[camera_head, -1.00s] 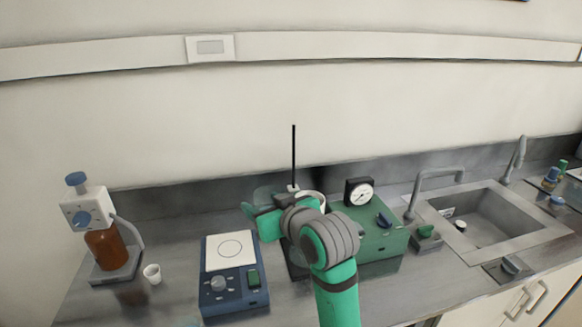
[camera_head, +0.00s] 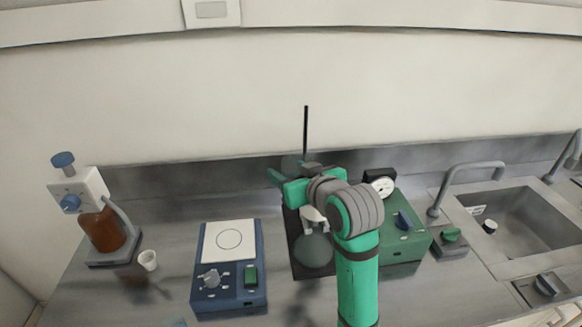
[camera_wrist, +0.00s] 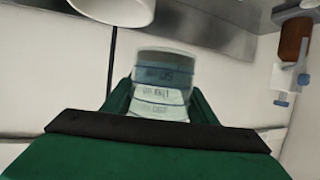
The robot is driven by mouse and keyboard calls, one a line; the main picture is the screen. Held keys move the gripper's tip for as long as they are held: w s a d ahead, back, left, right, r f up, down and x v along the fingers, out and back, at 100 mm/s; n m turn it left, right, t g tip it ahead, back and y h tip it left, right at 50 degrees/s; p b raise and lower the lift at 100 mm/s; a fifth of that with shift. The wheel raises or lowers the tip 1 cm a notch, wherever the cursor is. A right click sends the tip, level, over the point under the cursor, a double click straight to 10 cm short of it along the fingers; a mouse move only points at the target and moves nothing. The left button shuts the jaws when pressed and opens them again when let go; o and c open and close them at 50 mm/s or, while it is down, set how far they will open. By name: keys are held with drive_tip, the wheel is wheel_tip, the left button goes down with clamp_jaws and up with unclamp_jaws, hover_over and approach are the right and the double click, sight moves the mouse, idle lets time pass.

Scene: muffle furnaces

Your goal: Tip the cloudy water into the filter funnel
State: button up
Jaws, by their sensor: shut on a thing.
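My gripper (camera_wrist: 160,103) is shut on a clear glass beaker (camera_wrist: 163,72) with white graduation marks, seen between the fingers in the wrist view. Blue-grey liquid seems to show in it. In the head view my gripper (camera_head: 287,180) is raised at the stand, and the beaker (camera_head: 291,163) shows faintly behind it. The white filter funnel (camera_head: 311,214) is mostly hidden by my arm, above a rounded glass flask (camera_head: 313,250). The white funnel (camera_wrist: 115,6) is at the top left of the wrist view, apart from the beaker.
A black rod (camera_head: 306,135) stands upright behind my gripper. A green pump box with a gauge (camera_head: 405,250) is just right of my arm. A sink (camera_head: 515,225) is right.

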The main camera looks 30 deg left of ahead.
drive_tip(key=shift+s+a+f+m, duration=0.15)
drive_tip(key=shift+f+m, duration=0.1)
drive_tip(key=shift+f, duration=0.35)
drive_tip(key=shift+s+f+m, duration=0.15)
drive_tip(key=shift+f+m, duration=0.1)
drive_tip(key=shift+f, duration=0.3)
drive_tip(key=shift+s+r+m+g, duration=0.1)
drive_tip(key=shift+s+m+g, duration=0.15)
drive_tip(key=shift+g, duration=0.25)
drive_tip(key=shift+s+r+m+y, duration=0.1)
drive_tip(key=shift+s+m+y, duration=0.05)
drive_tip(key=shift+m+y, duration=0.2)
idle(0.3)
drive_tip(key=shift+g, duration=0.3)
drive_tip(key=shift+s+a+m, duration=0.1)
drive_tip(key=shift+m, duration=0.2)
drive_tip(key=shift+g, duration=0.3)
